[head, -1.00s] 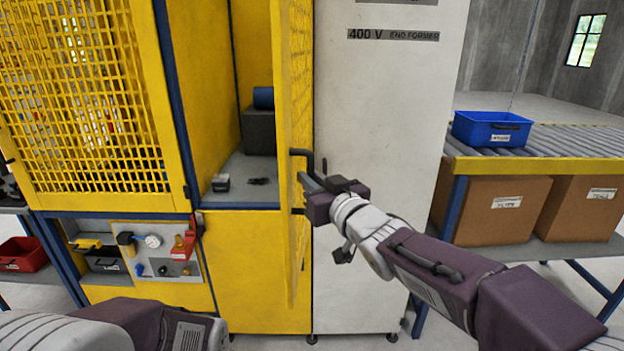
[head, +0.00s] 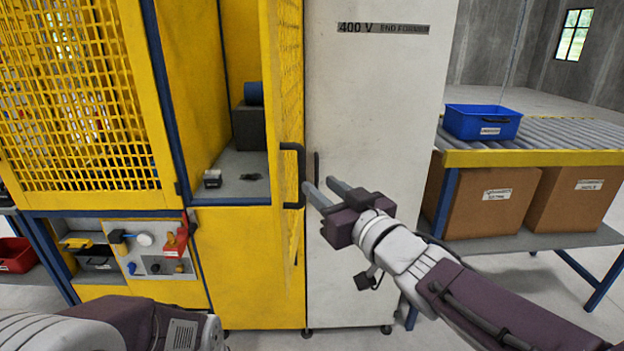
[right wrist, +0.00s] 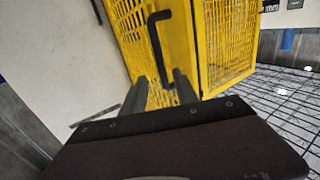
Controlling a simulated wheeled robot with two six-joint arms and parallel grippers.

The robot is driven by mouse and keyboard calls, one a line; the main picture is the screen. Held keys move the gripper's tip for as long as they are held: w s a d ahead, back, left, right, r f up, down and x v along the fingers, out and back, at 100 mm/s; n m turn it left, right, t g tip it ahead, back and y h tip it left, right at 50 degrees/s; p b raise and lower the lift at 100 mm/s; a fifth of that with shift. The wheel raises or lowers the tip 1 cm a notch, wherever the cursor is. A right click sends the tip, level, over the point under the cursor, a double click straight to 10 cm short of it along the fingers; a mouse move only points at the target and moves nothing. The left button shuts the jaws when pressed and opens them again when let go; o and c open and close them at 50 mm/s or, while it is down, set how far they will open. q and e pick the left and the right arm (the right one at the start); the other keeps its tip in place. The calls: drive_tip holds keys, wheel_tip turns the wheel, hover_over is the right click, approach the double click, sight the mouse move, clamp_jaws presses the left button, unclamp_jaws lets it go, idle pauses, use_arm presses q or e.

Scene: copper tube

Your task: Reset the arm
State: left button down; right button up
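My right gripper (head: 318,187) is open and empty. Its two grey fingers are apart and point at the black door handle (head: 292,176), a little to the right of it. In the right wrist view the fingers (right wrist: 160,78) show a gap between them, with the handle (right wrist: 156,48) ahead of their tips. The handle is on the yellow mesh door (head: 287,90), which stands swung open from the machine. My left arm shows only as a link at the bottom left; its gripper is out of view.
The white end former cabinet (head: 375,120) stands behind my right gripper. A roller conveyor (head: 560,135) with a blue bin (head: 482,122) is at right, over cardboard boxes (head: 490,200). A control panel (head: 155,250) is at lower left. Open floor lies at the lower right.

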drive_tip(key=shift+s+d+f, duration=0.1)
drive_tip(key=d+f+m+g+h, duration=0.35)
drive_tip(key=d+f, duration=0.35)
drive_tip(key=f, duration=0.6)
drive_tip(key=d+f+m+g+h, duration=0.25)
drive_tip(key=d+f+h, duration=0.35)
drive_tip(key=f, duration=0.6)
drive_tip(key=s+d+f+g, duration=0.2)
drive_tip(key=s+f+g, duration=0.2)
drive_tip(key=s, duration=0.5)
drive_tip(key=s+d+f+g, duration=0.1)
drive_tip(key=s+f+g, duration=0.3)
drive_tip(key=s+f, duration=0.4)
drive_tip(key=shift+s+d+f+y, duration=0.25)
drive_tip(key=shift+s+d+y, duration=0.1)
drive_tip(key=shift+s+d, duration=0.05)
